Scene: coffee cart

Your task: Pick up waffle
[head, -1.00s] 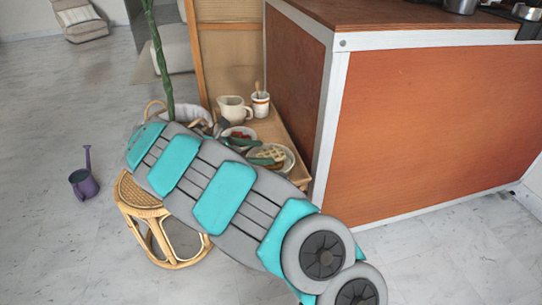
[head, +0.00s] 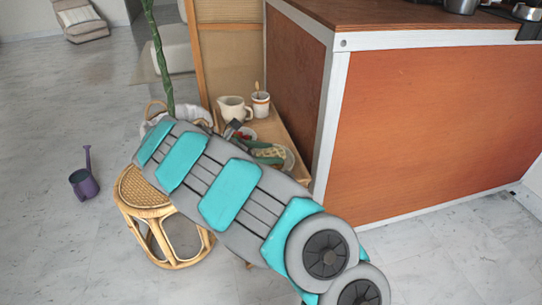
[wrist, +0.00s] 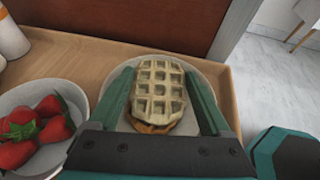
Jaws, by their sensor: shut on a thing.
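A pale, grid-patterned waffle (wrist: 160,88) lies over a white plate (wrist: 193,62) in the wrist view, with a browner waffle edge (wrist: 152,128) showing beneath it. In the head view the waffle (head: 268,152) is partly hidden by my gripper. My gripper (wrist: 159,75) has its green fingers on either side of the waffle and is shut on it. The waffle looks flat and close above or on the plate; I cannot tell whether it is clear of it.
A bowl of strawberries (wrist: 38,125) stands left of the plate on the wooden tray table (wrist: 95,62). A cream pitcher (head: 234,110) and a cup (head: 261,104) stand behind. The orange counter (head: 430,130) is close on the right. A rattan stool (head: 140,190) stands at left.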

